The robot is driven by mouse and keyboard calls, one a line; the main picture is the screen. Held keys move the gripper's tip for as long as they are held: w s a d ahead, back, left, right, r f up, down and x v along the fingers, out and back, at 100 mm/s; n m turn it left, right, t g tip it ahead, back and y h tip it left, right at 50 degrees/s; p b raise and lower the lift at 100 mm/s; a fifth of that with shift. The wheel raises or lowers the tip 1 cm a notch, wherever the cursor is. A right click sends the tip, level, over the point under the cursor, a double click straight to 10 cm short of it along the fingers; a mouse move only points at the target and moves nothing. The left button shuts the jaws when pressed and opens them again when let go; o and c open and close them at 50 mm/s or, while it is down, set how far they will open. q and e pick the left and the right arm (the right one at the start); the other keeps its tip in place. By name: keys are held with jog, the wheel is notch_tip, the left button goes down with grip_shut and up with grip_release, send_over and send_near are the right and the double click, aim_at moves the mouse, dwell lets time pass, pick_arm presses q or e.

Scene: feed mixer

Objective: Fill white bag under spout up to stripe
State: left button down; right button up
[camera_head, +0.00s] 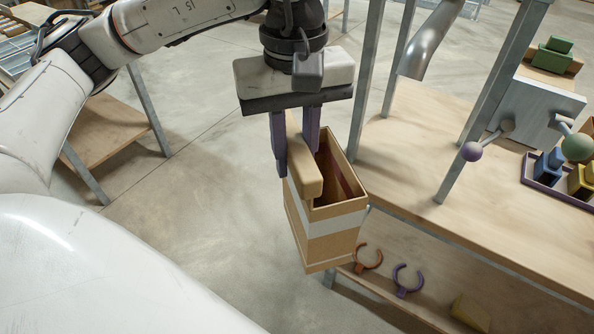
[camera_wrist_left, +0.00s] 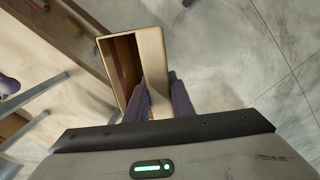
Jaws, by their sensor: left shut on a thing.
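A tall tan open-topped box-shaped container (camera_head: 330,255) with a pale band around its outside hangs in front of the bench. My left gripper (camera_head: 298,160) points down and is shut on the thick tan bar along the container's near upper edge. The container also shows in the left wrist view (camera_wrist_left: 152,48), beyond my fingers (camera_wrist_left: 160,98). Its inner wall has a dark reddish band; the bottom is hidden, so I cannot tell whether it holds anything. A grey metal spout (camera_head: 428,42) slants down behind the frame posts. No white bag is visible. My right gripper is out of view.
The wooden bench (camera_head: 425,130) has upright metal posts beside the container. The lower shelf (camera_head: 440,280) holds two open rings.

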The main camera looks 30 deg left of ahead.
aim_at(293, 138)
pick_arm(q)
jog(key=r+n, duration=0.4)
jog(key=shift+a, duration=0.2)
jog(key=shift+w+d+r+n, duration=0.15)
jog(key=shift+w+r+n, duration=0.1)
jog(key=shift+n, duration=0.25)
jog(key=w+d, duration=0.5)
jog(key=w, duration=0.4)
jog(key=shift+w+d, duration=0.3)
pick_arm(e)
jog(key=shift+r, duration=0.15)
pick_arm(q)
jog(key=shift+f, duration=0.1)
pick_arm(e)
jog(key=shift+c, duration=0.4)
